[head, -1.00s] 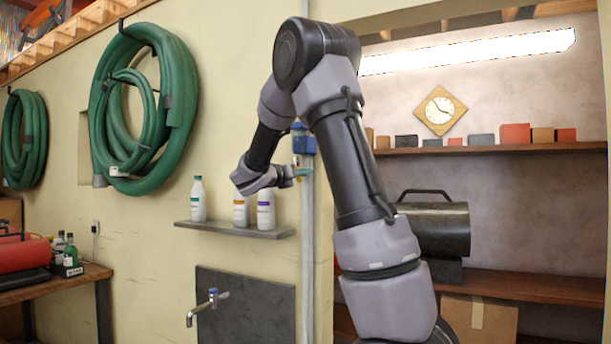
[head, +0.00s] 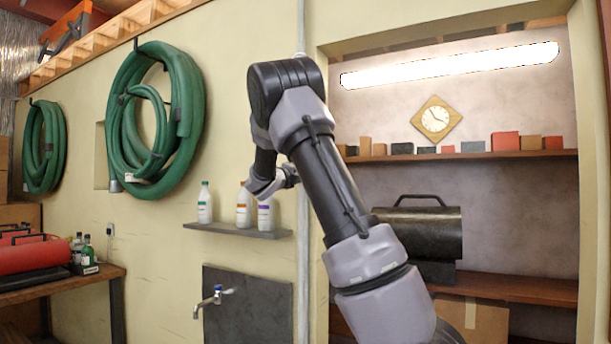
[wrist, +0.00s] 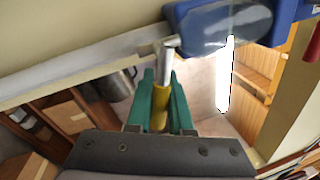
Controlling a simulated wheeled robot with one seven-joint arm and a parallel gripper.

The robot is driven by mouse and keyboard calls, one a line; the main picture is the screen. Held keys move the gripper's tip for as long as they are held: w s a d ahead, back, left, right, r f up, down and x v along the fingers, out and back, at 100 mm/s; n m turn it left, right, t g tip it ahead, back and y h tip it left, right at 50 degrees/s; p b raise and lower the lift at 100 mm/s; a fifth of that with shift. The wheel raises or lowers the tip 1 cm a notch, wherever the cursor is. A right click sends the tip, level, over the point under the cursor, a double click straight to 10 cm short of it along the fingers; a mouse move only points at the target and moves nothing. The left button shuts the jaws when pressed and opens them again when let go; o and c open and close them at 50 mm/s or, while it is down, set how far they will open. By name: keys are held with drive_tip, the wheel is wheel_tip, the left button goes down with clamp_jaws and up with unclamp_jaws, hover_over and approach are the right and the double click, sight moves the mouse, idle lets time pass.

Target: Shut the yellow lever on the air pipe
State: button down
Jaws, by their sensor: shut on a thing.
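The yellow lever (wrist: 160,104) shows in the wrist view, between the green fingers of my gripper (wrist: 161,90). The fingers are shut on it. A short silvery stem (wrist: 165,62) joins the lever to the fittings by the pale air pipe (wrist: 75,80). In the wrist view the lever lies roughly in line with the fingers, while the pipe runs diagonally across. In the head view the air pipe (head: 303,265) runs up the wall; my arm hides the lever and the gripper's fingertips.
A blue unit with a clear bowl (wrist: 225,25) sits close beside the lever. A shelf (head: 235,231) with several white bottles is left of the pipe. A tap (head: 213,297) is below it. A dark heater (head: 425,235) stands in the alcove at right.

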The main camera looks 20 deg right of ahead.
drive_tip(key=shift+r+n+t, duration=0.15)
drive_tip(key=shift+r+n, duration=0.05)
drive_tip(key=shift+n, duration=0.5)
drive_tip(key=shift+r+n+t, duration=0.15)
drive_tip(key=shift+r+n, duration=0.05)
drive_tip(key=shift+n, duration=0.5)
drive_tip(key=shift+y, duration=0.3)
drive_tip(key=c, duration=0.8)
unclamp_jaws()
drive_tip(key=shift+r, duration=0.1)
drive_tip(key=shift+a, duration=0.1)
drive_tip(key=v, duration=1)
drive_tip(key=shift+s+a+f, duration=0.2)
drive_tip(key=shift+s, duration=0.1)
